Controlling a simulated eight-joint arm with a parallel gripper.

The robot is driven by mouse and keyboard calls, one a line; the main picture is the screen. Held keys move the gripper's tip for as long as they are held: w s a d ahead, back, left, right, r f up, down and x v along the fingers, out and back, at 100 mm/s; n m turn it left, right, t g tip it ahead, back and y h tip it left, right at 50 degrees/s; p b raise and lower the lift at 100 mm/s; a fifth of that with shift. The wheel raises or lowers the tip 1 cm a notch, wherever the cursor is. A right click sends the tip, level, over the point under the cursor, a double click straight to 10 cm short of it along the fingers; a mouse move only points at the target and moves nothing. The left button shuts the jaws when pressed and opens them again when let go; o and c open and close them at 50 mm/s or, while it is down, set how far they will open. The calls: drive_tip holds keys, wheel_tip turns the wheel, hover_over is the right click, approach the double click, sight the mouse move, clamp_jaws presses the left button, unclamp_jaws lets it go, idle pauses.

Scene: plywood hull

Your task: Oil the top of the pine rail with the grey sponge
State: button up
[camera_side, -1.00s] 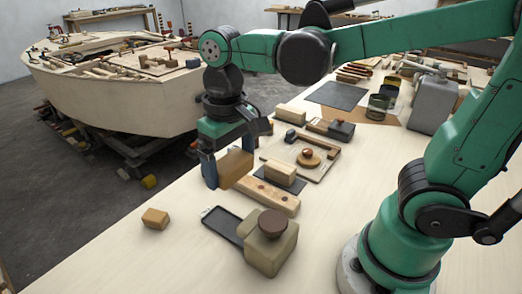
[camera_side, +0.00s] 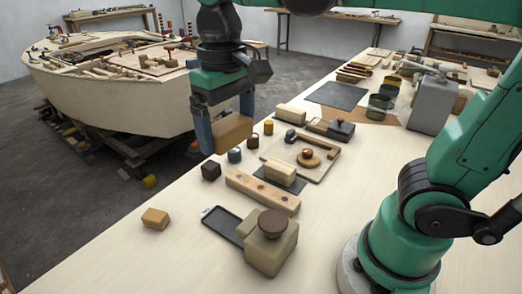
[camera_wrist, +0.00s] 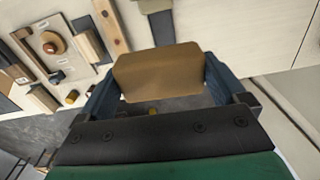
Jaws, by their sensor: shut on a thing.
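My gripper (camera_side: 228,136) is shut on a tan-brown block (camera_side: 231,131) and holds it up in the air, above and behind the rail in the side view. The block also fills the jaws in the wrist view (camera_wrist: 158,72); it looks brown rather than grey. The pale wooden rail (camera_side: 262,192), with dark round spots along its top, lies on the bench below and apart from the block. Its end also shows in the wrist view (camera_wrist: 112,26). I see no clearly grey sponge.
In front of the rail are a black tray (camera_side: 222,223), a squarish container with a brown cap (camera_side: 268,252) and a small orange-tan block (camera_side: 155,218). A dark cube (camera_side: 211,170) and small jars (camera_side: 235,155) stand behind it. The bench's near left is clear.

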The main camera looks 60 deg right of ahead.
drive_tip(key=s+d+f, duration=0.3)
drive_tip(key=d+f, duration=0.3)
drive_tip(key=d, duration=0.1)
approach(296, 204)
drive_tip(key=shift+w+f, duration=0.15)
drive_tip(key=shift+f, duration=1.6)
drive_tip(key=shift+w+f, duration=0.1)
drive_tip(key=shift+f, duration=1.6)
drive_tip(key=shift+w+r, duration=0.2)
drive_tip(key=shift+w, duration=1.4)
drive_tip(key=shift+w+r, duration=0.2)
drive_tip(key=shift+w, duration=1.45)
drive_tip(key=shift+w+r, duration=0.2)
drive_tip(key=shift+w, duration=4.75)
drive_tip(key=shift+s, duration=5.75)
drive_tip(key=shift+s+f, duration=0.2)
drive_tip(key=shift+s, duration=2.5)
drive_tip(key=shift+r, duration=0.35)
drive_tip(key=shift+w, duration=0.1)
wheel_tip(296, 204, up, 6)
drive_tip(key=shift+r, duration=0.15)
